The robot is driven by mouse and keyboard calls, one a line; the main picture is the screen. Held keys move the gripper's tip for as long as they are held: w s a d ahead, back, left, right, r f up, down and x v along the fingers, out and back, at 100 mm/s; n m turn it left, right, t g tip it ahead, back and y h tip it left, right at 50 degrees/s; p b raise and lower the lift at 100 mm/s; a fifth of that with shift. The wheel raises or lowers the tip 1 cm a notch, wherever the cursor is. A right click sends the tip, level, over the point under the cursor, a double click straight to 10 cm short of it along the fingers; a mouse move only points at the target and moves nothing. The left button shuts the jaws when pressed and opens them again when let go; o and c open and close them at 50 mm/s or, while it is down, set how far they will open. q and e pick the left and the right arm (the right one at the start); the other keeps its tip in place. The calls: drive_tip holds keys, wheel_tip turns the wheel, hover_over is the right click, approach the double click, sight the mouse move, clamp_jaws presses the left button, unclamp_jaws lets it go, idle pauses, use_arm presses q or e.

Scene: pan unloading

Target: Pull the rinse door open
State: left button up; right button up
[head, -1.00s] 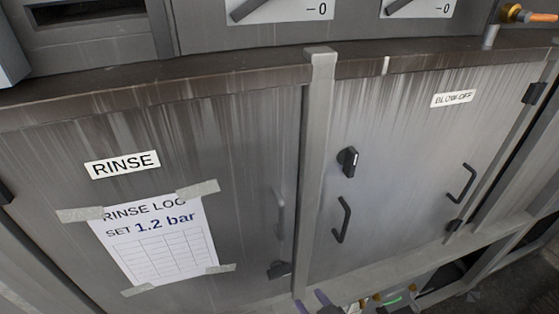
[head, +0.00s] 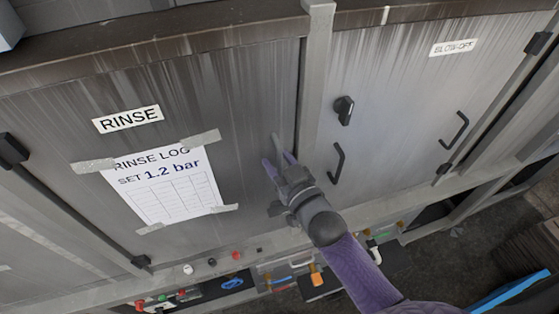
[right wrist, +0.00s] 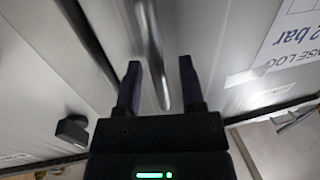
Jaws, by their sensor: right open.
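The rinse door (head: 235,100) is a streaked grey metal panel, shut flush with its frame, with a RINSE label (head: 127,119). Its grey upright bar handle (head: 277,144) is near the right edge, partly covered by my right gripper (head: 278,159). The right gripper is open. In the right wrist view the handle (right wrist: 152,45) runs down between the two spread fingers (right wrist: 160,85), with gaps showing on both sides. The latch low on the door is hidden behind my right gripper. My left gripper is not in view.
A taped rinse log sheet (head: 165,185) hangs on the door. A post (head: 314,75) separates it from the blow-off door (head: 400,100), which has a black knob (head: 344,110) and black handles (head: 338,163). Below are buttons (head: 212,262) and a low shelf with fittings.

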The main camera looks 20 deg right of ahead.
drive_tip(key=shift+c, duration=0.4)
clamp_jaws()
idle(0.9)
